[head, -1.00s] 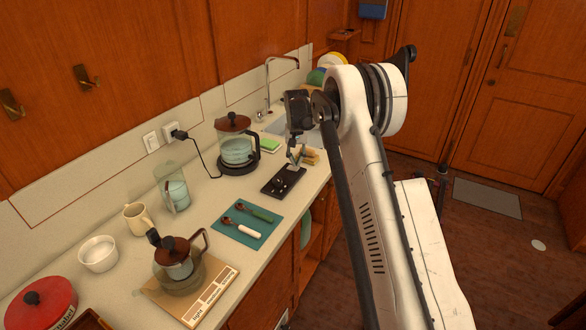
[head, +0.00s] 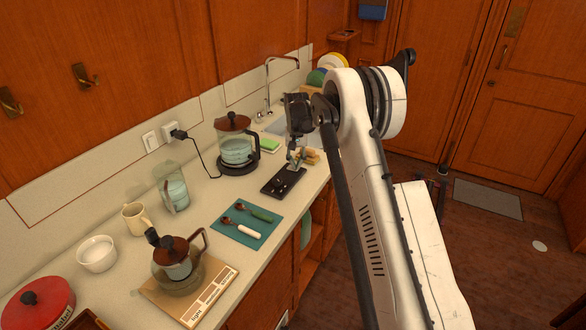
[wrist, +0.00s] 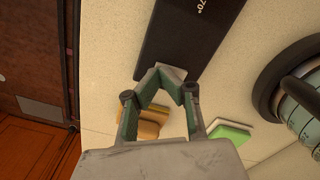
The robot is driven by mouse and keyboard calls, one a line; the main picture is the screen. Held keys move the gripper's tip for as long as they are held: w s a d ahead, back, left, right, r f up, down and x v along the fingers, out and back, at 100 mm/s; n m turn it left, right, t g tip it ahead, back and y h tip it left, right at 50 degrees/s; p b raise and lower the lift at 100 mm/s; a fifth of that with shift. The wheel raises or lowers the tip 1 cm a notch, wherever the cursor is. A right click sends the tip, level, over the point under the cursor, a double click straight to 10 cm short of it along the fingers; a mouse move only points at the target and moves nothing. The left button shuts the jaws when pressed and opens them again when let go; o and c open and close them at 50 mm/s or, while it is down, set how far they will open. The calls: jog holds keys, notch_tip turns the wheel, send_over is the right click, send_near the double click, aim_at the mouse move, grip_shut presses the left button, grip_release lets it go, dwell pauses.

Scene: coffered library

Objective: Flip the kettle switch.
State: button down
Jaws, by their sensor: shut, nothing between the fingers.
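The glass kettle (head: 236,151) with a wooden lid stands upright on its black round base (head: 239,168) by the wall; its side shows at the right edge of the wrist view (wrist: 303,106). A flat black control panel (head: 283,182) with small knobs or buttons lies on the counter in front of it. A "70°" mark shows on the panel in the wrist view (wrist: 185,38). My gripper (head: 294,166) is shut and empty. Its tips (wrist: 161,72) overlap the near end of the panel in the wrist view; I cannot tell whether they touch. No switch lever is clearly visible.
A cord (head: 198,150) runs to the wall plug.

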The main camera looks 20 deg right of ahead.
jog(key=shift+f, duration=0.2)
jog(key=shift+r+p, duration=0.7)
jog(key=shift+r, duration=2.8)
